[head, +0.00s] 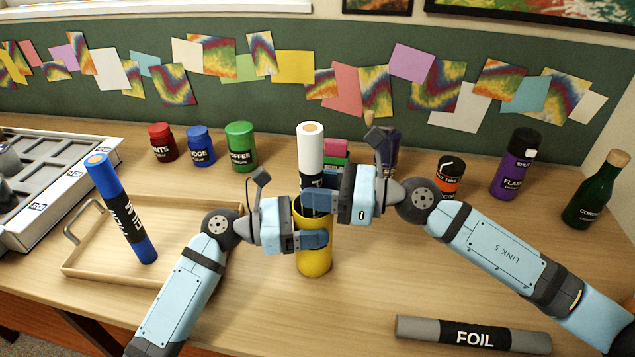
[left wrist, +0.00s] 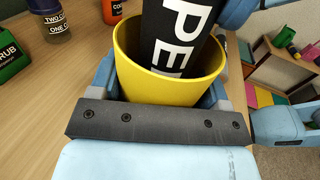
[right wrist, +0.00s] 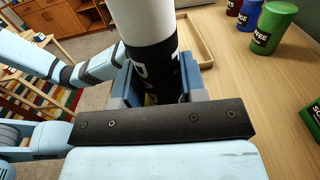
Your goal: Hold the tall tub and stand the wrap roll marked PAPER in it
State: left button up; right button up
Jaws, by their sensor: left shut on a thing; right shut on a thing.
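The tall yellow tub (head: 314,262) stands upright on the table in the middle of the head view. My left gripper (head: 316,239) is shut on its upper part. The white wrap roll with a black label (head: 310,148) is upright above the tub. My right gripper (head: 328,202) is shut on its labelled part, just above the tub's rim. In the left wrist view the roll (left wrist: 178,35) enters the mouth of the tub (left wrist: 168,88), with the letters "PE" showing. Its lower end is hidden inside. The right wrist view shows the roll (right wrist: 150,60) between the right fingers.
A blue roll (head: 122,210) stands at the wooden tray (head: 90,272) on the left. A grey FOIL roll (head: 420,327) lies at the front right. Several jars, a purple bottle (head: 514,165) and a green bottle (head: 597,192) stand behind. A grey compartment box (head: 60,200) is at far left.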

jog(key=o, duration=1.1)
jog(key=shift+d, duration=0.1)
jog(key=d, duration=0.4)
jog(key=s+d, duration=0.1)
jog(key=d, duration=0.2)
jog(key=s+d, duration=0.1)
jog(key=d, duration=0.3)
jog(key=shift+s+d, duration=0.2)
jog(key=shift+d, duration=0.1)
pick_arm(q)
jog(key=o, duration=1)
